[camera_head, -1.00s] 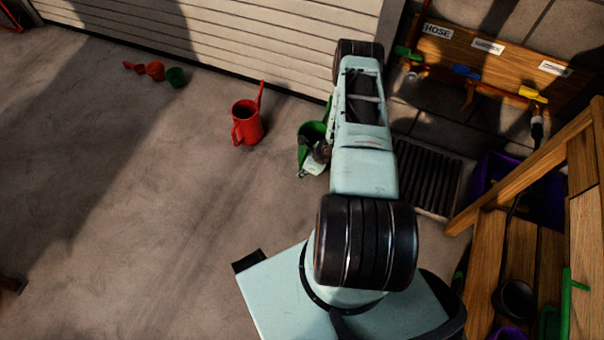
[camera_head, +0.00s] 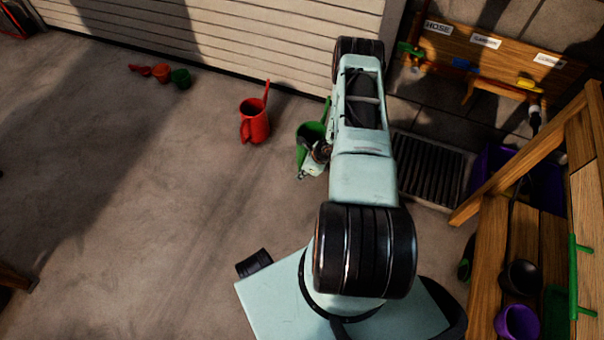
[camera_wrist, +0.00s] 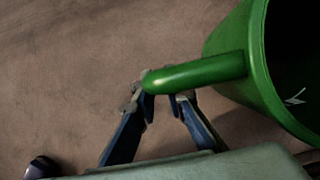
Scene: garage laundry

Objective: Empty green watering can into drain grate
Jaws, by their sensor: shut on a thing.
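The green watering can (camera_head: 308,140) shows in the head view just left of my arm, partly hidden behind it. In the wrist view the can (camera_wrist: 236,82) fills the upper right, with its dark open mouth facing the camera. My gripper (camera_wrist: 165,95) is shut on its green handle, which runs left between the two fingers. In the head view the gripper (camera_head: 313,160) is small and partly hidden at the can's near side. The drain grate (camera_head: 430,172) lies in the floor to the right of my arm. I cannot tell whether the can holds water.
A red watering can (camera_head: 254,122) stands to the left. A wooden bench (camera_head: 490,255) and a purple crate (camera_head: 540,190) are at the right.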

